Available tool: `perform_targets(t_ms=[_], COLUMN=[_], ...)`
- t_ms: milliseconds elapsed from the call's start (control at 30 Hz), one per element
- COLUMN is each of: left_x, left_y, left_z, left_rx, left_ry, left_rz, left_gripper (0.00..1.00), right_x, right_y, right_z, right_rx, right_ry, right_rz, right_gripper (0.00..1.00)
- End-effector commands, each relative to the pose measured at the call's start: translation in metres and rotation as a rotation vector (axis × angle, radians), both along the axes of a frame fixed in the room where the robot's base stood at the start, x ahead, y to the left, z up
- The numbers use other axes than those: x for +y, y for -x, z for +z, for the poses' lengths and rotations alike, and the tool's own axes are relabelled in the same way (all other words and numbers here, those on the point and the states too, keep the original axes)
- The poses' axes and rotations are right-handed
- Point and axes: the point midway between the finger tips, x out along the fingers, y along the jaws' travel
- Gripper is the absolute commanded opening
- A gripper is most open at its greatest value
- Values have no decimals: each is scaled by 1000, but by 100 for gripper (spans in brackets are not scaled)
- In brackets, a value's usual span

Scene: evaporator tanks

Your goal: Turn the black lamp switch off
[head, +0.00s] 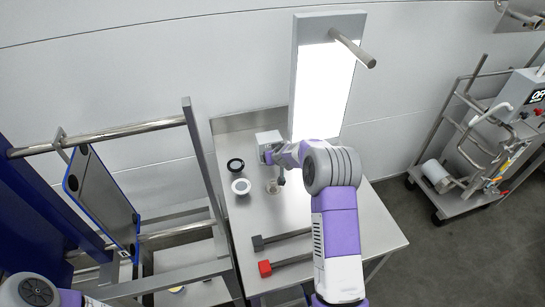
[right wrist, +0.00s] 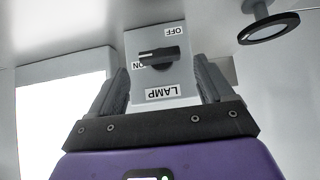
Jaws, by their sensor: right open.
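The black lamp switch (right wrist: 158,56) is a bar-shaped knob on a pale grey box (right wrist: 133,42), seen upside down in the right wrist view. Labels LAMP, ON and OFF are on its face. The knob lies nearly crosswise, one end beside ON, the other below OFF. In the head view the box (head: 268,137) stands at the table's back; my gripper hides its front. My right gripper (right wrist: 161,68) is open, its fingers on either side of the knob with gaps; contact cannot be judged. The lamp panel (head: 322,90) glows white. My left gripper is out of view.
The steel table (head: 375,225) bears a black ring (head: 235,164), a white round piece (head: 241,186), a small glass dish (head: 272,186), and dark (head: 258,243) and red-headed (head: 265,268) tools. A metal frame (head: 205,165) stands left, a cart (head: 470,195) right.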

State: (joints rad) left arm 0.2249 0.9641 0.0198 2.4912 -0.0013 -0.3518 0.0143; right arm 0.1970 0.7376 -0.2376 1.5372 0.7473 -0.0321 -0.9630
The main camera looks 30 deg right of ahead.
Motion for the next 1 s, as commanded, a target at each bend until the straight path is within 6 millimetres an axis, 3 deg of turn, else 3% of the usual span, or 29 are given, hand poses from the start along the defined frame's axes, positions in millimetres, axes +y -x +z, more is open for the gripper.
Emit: perform_targets(t_ms=[200, 533, 900, 1000], left_x=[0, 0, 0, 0], left_y=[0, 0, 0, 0], left_z=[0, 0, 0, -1], left_rx=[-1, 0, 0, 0], left_ry=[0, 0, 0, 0], left_rz=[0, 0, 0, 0], left_gripper=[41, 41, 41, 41], right_x=[-3, -3, -3, -3], right_y=[-14, -16, -16, -16], right_z=[-14, -16, -16, -16], right_rx=[0, 0, 0, 0], right_ry=[0, 0, -1, -2], right_rz=[1, 1, 1, 1], right_gripper=[81, 81, 25, 25])
